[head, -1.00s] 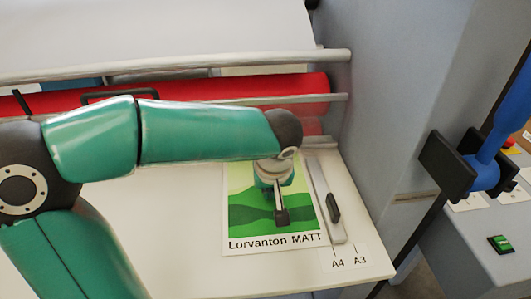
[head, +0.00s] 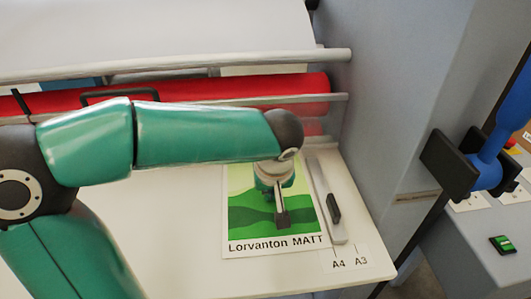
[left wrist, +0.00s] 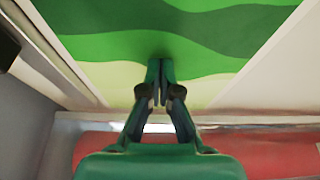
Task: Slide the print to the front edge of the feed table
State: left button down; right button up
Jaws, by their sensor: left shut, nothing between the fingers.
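The print (head: 250,226), a green sheet with wavy bands and the words "Lorvanton MATT" along its near white margin, lies flat on the white feed table (head: 170,262). Its near margin is a little back from the table's front edge. My left gripper (head: 282,222) points down over the middle of the print with its fingers shut and empty. In the left wrist view the shut fingertips (left wrist: 160,65) are against or just above the print's green bands (left wrist: 100,45); I cannot tell if they touch. The print's far part is hidden by my left arm.
A grey guide bar with a black handle (head: 333,208) stands along the print's right side, by the A4 and A3 marks (head: 347,263). A red roller (head: 230,85) and metal bars lie behind. A grey side housing (head: 400,90) rises at right. The table left of the print is bare.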

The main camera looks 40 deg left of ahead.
aim_at(277, 244)
pick_arm(q)
jog(key=shift+s+d+f+b, duration=0.1)
jog(key=shift+s+d+b, duration=0.35)
jog(key=shift+s+d, duration=0.9)
jog(key=shift+w+d, duration=0.1)
jog(key=shift+d, duration=0.05)
jog(key=shift+s+d, duration=0.3)
jog(key=shift+d, duration=0.1)
jog(key=shift+s+d+b, duration=0.3)
jog(key=shift+s+d, duration=0.55)
jog(key=shift+d, duration=0.2)
jog(key=shift+d, duration=0.1)
jog(key=shift+s+d, duration=0.15)
jog(key=shift+s+d+b, duration=0.3)
jog(key=shift+s+d, duration=0.8)
jog(key=shift+d, duration=0.25)
